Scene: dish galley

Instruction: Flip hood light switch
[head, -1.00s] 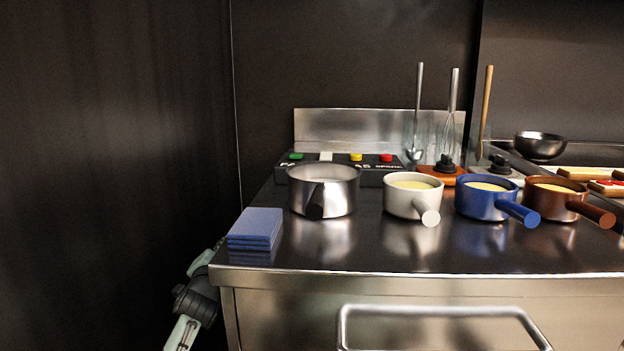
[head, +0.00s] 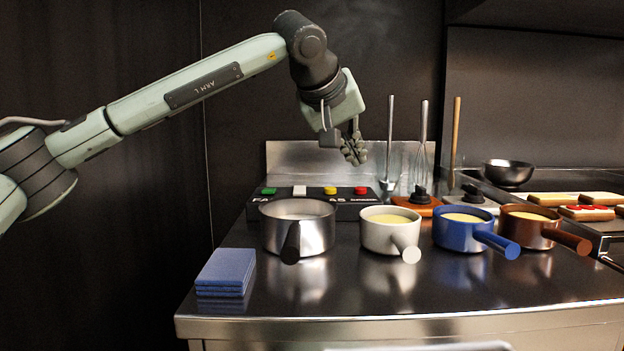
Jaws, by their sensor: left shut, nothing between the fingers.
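A black switch panel (head: 318,203) stands against the steel backsplash at the back of the counter. Along its top sit a green switch (head: 268,190), a white switch (head: 299,190), a yellow switch (head: 330,190) and a red switch (head: 361,190). The panel's lettering is partly hidden by the pots, so I cannot tell which switch is for the hood light. My left gripper (head: 352,150) points down above the panel, near the yellow and red switches. It is shut, empty and visibly apart from them. My right gripper is out of view.
Blue cloths (head: 226,270) lie front left. The front counter is clear.

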